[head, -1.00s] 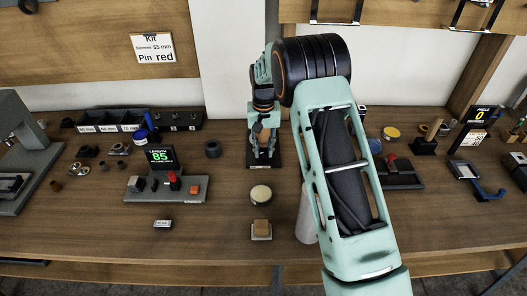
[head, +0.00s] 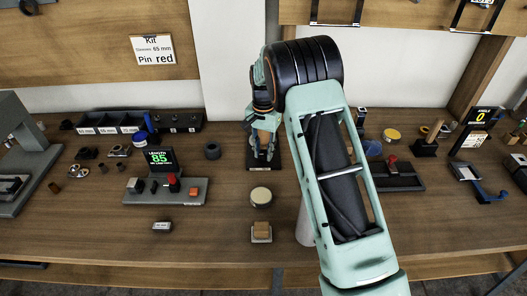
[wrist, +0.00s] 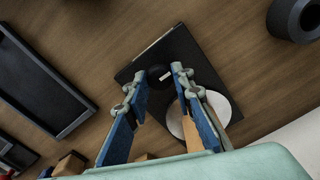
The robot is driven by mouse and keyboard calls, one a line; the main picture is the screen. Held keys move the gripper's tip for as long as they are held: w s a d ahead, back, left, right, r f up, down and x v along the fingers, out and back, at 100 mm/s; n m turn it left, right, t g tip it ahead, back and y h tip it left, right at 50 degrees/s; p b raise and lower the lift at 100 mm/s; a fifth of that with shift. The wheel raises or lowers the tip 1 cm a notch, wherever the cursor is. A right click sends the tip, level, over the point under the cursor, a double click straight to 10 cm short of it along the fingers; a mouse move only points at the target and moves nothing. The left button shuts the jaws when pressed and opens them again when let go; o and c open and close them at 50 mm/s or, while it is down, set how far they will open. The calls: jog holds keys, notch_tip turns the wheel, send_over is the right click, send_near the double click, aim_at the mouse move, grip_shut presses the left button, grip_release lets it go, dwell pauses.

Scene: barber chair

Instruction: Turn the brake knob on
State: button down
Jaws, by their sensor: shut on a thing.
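In the wrist view a small round black knob (wrist: 158,71) with a pale mark stands on a dark square plate (wrist: 188,44). I take it to be the brake knob. My gripper (wrist: 155,84) has its blue-padded fingers on either side of it; the exact contact is hard to see. A white disc (wrist: 218,104) lies on the plate, partly behind the right finger. In the head view my gripper (head: 263,150) points down over the same dark plate (head: 277,160) at the back middle of the bench; the knob is hidden there.
Left of the plate is a black ring (head: 212,151); in front are a round cream-topped piece (head: 260,194) and a block on a small stand (head: 261,231). A grey fixture with a display reading 85 (head: 160,158) stands left.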

aim_at(263, 155)
jog(key=c, duration=1.7)
grip_release()
jog(key=shift+o, duration=0.2)
notch_tip(263, 155, up, 12)
